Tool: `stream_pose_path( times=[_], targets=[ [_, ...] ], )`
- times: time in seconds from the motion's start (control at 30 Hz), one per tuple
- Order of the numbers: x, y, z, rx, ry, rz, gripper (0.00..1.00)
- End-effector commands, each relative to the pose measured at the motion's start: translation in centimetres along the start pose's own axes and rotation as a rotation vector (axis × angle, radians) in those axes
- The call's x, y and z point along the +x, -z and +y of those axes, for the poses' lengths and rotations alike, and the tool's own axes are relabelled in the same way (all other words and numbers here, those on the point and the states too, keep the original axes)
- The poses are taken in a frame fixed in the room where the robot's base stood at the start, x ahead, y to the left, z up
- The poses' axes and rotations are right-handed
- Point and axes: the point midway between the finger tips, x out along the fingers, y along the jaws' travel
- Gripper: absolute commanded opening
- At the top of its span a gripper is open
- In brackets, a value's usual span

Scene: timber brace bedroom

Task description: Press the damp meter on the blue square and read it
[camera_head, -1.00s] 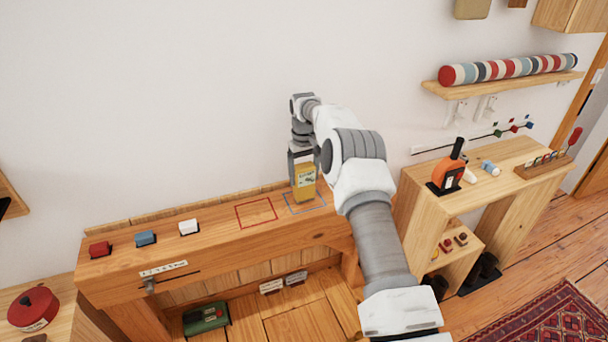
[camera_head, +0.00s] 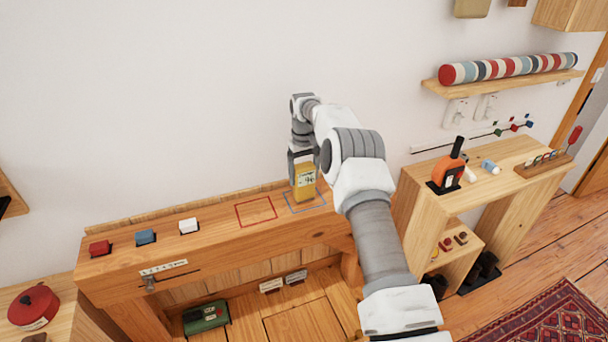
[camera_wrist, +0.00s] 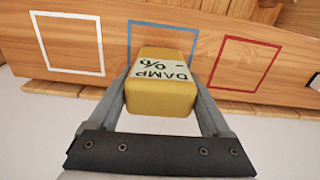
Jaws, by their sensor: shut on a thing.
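The damp meter (camera_head: 305,181) is a yellow block with a pale display panel. In the wrist view the damp meter (camera_wrist: 160,97) shows the upside-down words "DAMP" and "%". My gripper (camera_head: 302,160) is shut on it from above. The blue square (camera_head: 318,205) is an outline on the wooden beam, and the meter is upright over it. In the wrist view the blue square (camera_wrist: 162,24) shows behind the meter. I cannot tell whether the meter's lower end touches the wood. The display marks are too small to read as a number in the head view.
A red square (camera_head: 256,212) lies left of the blue one, and a white square (camera_wrist: 67,43) shows in the wrist view. Red (camera_head: 99,248), blue (camera_head: 146,237) and white (camera_head: 188,227) blocks sit along the beam. An orange tool (camera_head: 448,168) stands on the right shelf.

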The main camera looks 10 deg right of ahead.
Motion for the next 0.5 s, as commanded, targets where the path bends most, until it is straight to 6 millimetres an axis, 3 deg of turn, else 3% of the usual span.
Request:
stream_pose_path(
  times=[0.27,0.5],
  targets=[
    [0.1,0.0,0.0,0.000,0.000,-0.002,0.27],
    [-1.6,0.0,0.0,0.000,0.000,0.000,0.27]
  ],
)
